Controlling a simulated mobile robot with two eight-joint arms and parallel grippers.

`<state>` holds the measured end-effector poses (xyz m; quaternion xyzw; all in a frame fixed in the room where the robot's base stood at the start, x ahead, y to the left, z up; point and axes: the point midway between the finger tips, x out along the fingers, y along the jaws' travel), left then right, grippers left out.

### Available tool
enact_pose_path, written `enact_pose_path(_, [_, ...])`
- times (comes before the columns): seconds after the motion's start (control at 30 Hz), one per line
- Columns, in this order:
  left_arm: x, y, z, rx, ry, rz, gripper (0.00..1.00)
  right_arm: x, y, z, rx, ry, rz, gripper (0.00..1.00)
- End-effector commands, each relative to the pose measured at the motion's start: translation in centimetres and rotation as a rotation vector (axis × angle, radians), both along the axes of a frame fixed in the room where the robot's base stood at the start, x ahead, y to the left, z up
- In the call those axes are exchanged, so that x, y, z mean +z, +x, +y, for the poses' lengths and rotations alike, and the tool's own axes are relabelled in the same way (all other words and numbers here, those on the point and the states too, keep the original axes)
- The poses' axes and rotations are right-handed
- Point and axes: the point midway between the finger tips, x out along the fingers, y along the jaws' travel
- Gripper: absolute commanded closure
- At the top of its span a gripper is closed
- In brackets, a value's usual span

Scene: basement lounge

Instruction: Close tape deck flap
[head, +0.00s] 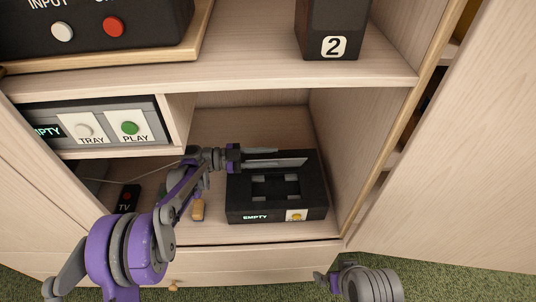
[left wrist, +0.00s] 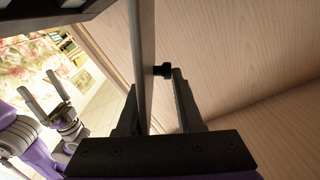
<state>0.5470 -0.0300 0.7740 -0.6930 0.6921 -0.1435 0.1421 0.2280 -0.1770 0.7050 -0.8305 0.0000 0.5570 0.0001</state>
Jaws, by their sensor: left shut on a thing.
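The black tape deck (head: 240,197) sits on the lower shelf, with an "EMPTY" display and a yellow button on its front. Its open top shows a dark recess. The flap (head: 285,162) stands raised at the back of that recess, seen nearly edge-on as a thin grey panel. My left gripper (head: 272,156) reaches in from the left and is shut on the flap. In the left wrist view the flap (left wrist: 146,60) runs between the fingers, with a small black knob (left wrist: 162,70) on its right side. My right gripper (left wrist: 46,97) is open and empty, away from the deck.
A "TRAY" and "PLAY" unit (head: 105,128) is at the left. A TV remote (head: 128,198) and a small orange-brown object (head: 197,209) lie left of the deck. A speaker marked 2 (head: 333,30) stands on the shelf above. The cabinet wall (head: 350,145) is close on the right.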

Motion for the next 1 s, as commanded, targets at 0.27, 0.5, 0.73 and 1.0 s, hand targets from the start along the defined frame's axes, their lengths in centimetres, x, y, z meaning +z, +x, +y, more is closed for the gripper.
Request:
enact_pose_path(0.27, [-0.3,-0.1,0.0,-0.004,0.007,0.005,0.58,0.0,0.0,0.0,0.000,0.000,0.000,0.00])
enact_pose_path(0.5, [-0.2,0.0,0.0,-0.002,0.004,0.003,0.43,0.0,0.0,0.0,0.000,0.000,0.000,0.00])
enact_pose_path(0.73, [-0.1,0.0,0.7,0.001,0.004,0.002,0.43,0.1,0.0,0.0,0.000,0.000,0.000,0.00])
enact_pose_path(1.0, [0.0,0.0,5.7,0.003,0.004,0.002,0.43,0.9,-0.1,0.0,0.000,0.000,-0.003,0.00])
